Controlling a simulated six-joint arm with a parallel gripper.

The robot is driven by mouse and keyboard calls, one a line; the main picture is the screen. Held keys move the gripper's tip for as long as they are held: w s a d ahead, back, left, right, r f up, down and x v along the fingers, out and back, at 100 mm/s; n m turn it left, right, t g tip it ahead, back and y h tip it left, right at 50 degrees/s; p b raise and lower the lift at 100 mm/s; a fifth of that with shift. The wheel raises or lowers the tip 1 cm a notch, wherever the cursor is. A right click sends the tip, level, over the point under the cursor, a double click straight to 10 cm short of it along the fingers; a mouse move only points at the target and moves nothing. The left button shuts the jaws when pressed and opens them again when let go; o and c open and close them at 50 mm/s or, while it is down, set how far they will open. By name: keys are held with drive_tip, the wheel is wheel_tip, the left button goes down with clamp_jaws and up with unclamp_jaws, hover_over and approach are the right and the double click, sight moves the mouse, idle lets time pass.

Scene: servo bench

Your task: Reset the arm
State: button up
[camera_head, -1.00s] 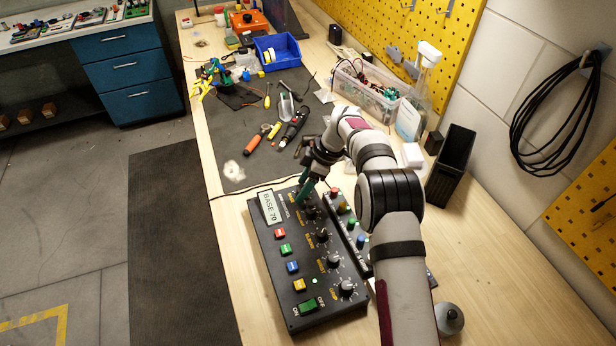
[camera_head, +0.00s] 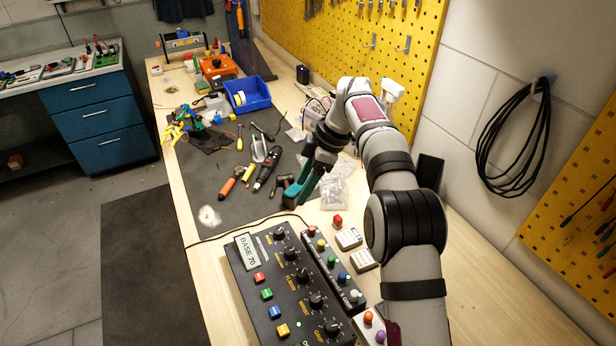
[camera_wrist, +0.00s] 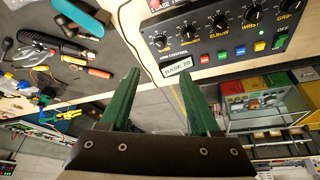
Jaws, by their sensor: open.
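The black control box (camera_head: 243,290) lies on the bench at the lower middle of the head view. It has a row of black knobs, red, green, blue and yellow buttons, a lit green lamp and a small display (camera_head: 248,252) reading BASE 70. Its lower end, with the switch, is cut off by the frame edge.
A slim second box (camera_head: 331,268) with coloured knobs stands against the right side of the control box. Small white button boxes (camera_head: 348,238) lie beyond it. Hand tools (camera_head: 228,187) and a blue bin (camera_head: 247,95) occupy the dark mat. A pegboard (camera_head: 350,40) rises at right.

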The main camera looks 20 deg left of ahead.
drive_tip(key=s+d+r+m+t+h, duration=0.1)
drive_tip(key=s+d+r+m, duration=0.4)
drive_tip(key=s+d+m, duration=0.35)
drive_tip(key=s+d+r+m, duration=0.4)
drive_tip(key=s+d+m, duration=0.3)
drive_tip(key=d, duration=0.2)
drive_tip(key=s+d+f+m, duration=0.3)
drive_tip(key=s+m, duration=0.3)
drive_tip(key=s, duration=0.3)
drive_tip(key=s+d+f+m+h, duration=0.1)
drive_tip(key=s+d+f+m, duration=0.2)
drive_tip(key=s+m, duration=0.3)
drive_tip(key=s+f, duration=0.1)
drive_tip(key=s, duration=0.3)
drive_tip(key=shift+s+d, duration=0.2)
drive_tip(key=shift+d, duration=0.2)
